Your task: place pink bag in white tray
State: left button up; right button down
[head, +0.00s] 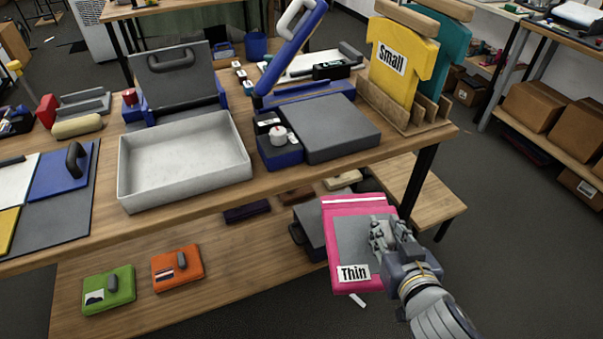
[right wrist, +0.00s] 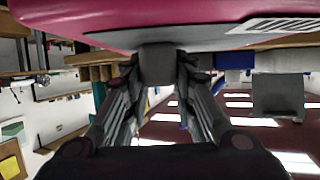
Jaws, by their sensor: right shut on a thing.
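The pink bag (head: 335,225), with a grey panel and a label reading "Thin", is held up in front of the table's right part. My right gripper (head: 380,237) is shut on it, by a grey block on its face. In the right wrist view the bag (right wrist: 120,22) spans the top, with the grey block (right wrist: 157,62) between the fingers (right wrist: 158,75). The white tray (head: 185,162) is empty and sits on the tabletop, left of and beyond the bag. My left gripper is not in view.
A blue and grey press (head: 335,128) stands right of the tray. Yellow shirt-shaped board (head: 400,60) stands at the table's right end. Green bag (head: 108,290) and orange bag (head: 178,268) lie on the lower shelf. A dark lidded device (head: 175,75) stands behind the tray.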

aim_at(186, 163)
jog(key=k+j, duration=0.1)
jog(key=j, duration=0.4)
jog(key=j+z, duration=0.15)
jog(key=j, duration=0.35)
jog(key=k+j, duration=0.15)
jog(key=j, duration=0.35)
